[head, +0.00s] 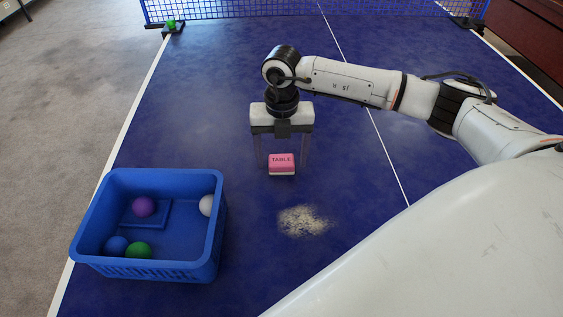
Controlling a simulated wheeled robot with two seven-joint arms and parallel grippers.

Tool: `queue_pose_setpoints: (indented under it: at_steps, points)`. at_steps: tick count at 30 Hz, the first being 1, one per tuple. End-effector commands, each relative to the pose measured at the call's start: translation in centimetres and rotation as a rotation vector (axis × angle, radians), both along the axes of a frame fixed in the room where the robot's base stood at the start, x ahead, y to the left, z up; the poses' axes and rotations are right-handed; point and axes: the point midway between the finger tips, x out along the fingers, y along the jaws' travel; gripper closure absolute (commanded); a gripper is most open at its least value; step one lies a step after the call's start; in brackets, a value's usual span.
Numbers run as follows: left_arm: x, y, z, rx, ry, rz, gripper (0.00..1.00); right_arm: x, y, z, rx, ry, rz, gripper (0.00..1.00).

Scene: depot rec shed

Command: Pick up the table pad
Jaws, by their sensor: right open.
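The table pad (282,163) is a small pink block with a pale lower layer and the word TABLE on it. It lies on the blue table tennis table, near the middle of the head view. My right gripper (282,162) points down over the pad, its two fingers apart, one on each side of it. The gripper is open, and I cannot tell whether the fingers touch the pad. My left gripper is not in view.
A blue basket (148,267) with several coloured balls stands at the lower left. A patch of pale powder (303,221) lies in front of the pad. A net (240,10) crosses the far end, with a green ball (171,23) near its left post.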

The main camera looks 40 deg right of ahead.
Motion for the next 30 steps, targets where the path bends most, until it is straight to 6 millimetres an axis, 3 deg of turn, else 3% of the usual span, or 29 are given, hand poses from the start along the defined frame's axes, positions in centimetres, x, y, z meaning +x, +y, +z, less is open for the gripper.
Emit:
queue_pose_setpoints:
  at_steps: [8,16,25,30]
  points:
    - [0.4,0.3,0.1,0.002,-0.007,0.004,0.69,0.0,0.0,-0.5,0.001,0.001,0.001,0.28]
    - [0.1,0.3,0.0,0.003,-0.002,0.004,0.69,0.0,0.0,-0.5,0.000,0.000,0.001,0.72]
    - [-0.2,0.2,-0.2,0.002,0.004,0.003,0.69,0.1,0.0,0.0,0.001,-0.002,0.001,0.73]
    - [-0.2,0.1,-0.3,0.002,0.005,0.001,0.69,0.1,0.0,2.6,0.001,-0.004,0.001,0.73]
